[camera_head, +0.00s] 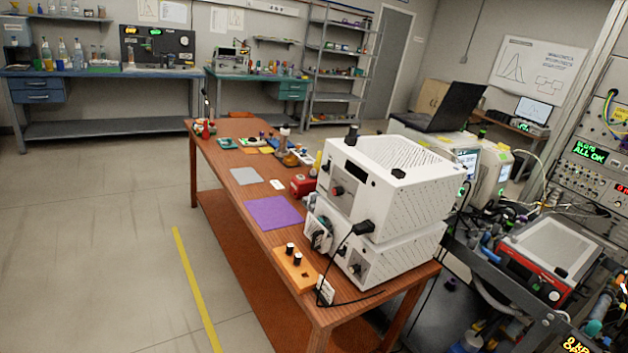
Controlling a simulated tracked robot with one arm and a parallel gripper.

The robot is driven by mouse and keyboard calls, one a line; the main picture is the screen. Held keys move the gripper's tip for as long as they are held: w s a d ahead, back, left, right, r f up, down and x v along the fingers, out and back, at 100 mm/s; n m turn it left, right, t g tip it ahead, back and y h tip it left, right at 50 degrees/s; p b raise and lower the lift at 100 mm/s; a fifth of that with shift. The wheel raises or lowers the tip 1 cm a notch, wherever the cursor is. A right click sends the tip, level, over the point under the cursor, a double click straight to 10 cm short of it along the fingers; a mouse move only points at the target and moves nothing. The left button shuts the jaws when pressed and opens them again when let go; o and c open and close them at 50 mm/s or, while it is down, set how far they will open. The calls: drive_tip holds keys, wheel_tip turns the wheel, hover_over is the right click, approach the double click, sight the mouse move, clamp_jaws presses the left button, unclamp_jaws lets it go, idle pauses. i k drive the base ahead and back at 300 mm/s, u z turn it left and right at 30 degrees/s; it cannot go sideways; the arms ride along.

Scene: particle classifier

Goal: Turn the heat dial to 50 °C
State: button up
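No dial marked in °C can be read from here, so I cannot tell which one is the heat dial. The upper white instrument box (412,167) has a small dark-red knob (337,191) on its front. The lower white box (408,256) below it has dark controls on its front, too small to read. At the right, a device with a red front (528,283) and a pale top has a light round knob (555,296); its markings are unreadable. My gripper is not in view.
The boxes stand on a wooden table (228,185) with a purple mat (273,213), an orange block (294,268) and small items. Black cables hang around the boxes. Crowded equipment fills the right side. The floor (95,240) at left is clear, with a yellow line (197,290).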

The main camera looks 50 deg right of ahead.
sight(336, 191)
drive_tip(key=z, duration=0.45)
drive_tip(key=i, duration=1.15)
drive_tip(key=z, duration=0.7)
